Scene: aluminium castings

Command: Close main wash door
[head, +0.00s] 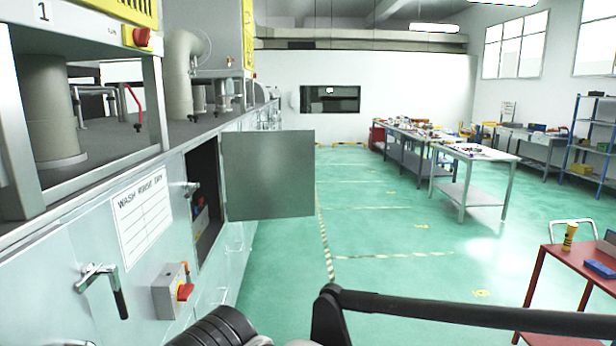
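A flat grey door (268,175) stands open in the head view, swung out from the grey cabinet front (150,262) over the aisle. It appears to be hinged at the far side of a dark opening (204,190). Some small coloured items show inside the opening. A small metal latch (190,188) sits at the opening's near edge. I cannot tell from the picture alone whether this is the main wash door. Black parts at the bottom edge look like mine, but I cannot make out my gripper's fingers.
A red table (565,265) stands at right, workbenches (480,155) farther back. The green floor between is clear.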

